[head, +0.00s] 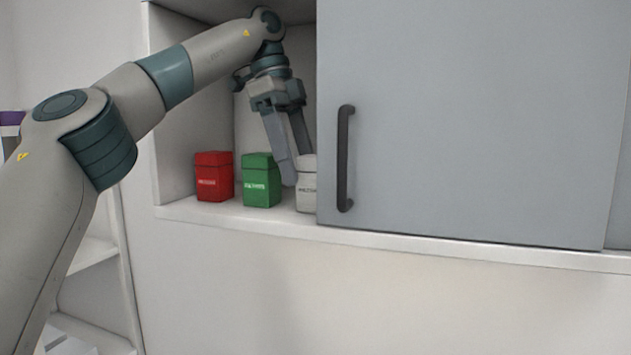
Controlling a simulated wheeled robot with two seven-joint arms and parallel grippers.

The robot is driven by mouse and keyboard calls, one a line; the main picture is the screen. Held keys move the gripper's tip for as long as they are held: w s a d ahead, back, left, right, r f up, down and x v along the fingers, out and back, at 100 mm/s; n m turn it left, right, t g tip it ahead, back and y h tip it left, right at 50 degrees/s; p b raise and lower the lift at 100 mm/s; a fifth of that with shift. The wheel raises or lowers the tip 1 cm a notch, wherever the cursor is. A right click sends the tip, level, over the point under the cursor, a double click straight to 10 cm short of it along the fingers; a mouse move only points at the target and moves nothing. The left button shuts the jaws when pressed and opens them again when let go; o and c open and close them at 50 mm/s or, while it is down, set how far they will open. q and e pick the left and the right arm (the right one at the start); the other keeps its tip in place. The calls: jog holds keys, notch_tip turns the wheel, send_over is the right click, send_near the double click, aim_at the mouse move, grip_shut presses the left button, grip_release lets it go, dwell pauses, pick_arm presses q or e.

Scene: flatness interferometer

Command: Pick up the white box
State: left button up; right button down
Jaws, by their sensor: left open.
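The white box (307,186) stands upright on the cabinet shelf, and its right side is hidden behind the edge of the grey sliding door. My left gripper (296,170) points down from above at the box, with its fingers apart. One finger comes down between the green box and the white box. The other finger reaches down behind or at the top of the white box; I cannot tell whether it touches. My right gripper is not in view.
A green box (261,181) stands just left of the white box, and a red box (214,176) stands further left. The grey sliding door (470,120) with a dark handle (345,158) covers the cabinet's right part. The shelf's front edge (235,222) is bare.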

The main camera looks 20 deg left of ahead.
pick_arm(q)
jog(key=shift+d+p, duration=0.35)
jog(key=shift+d, duration=0.25)
jog(key=shift+d+r+p, duration=0.15)
jog(key=shift+d+p, duration=0.45)
jog(key=shift+d, duration=0.55)
jog(key=shift+x, duration=1.05)
jog(key=shift+d+f, duration=0.1)
jog(key=shift+f, duration=0.5)
jog(key=shift+d, duration=0.15)
jog(key=c, duration=1.2)
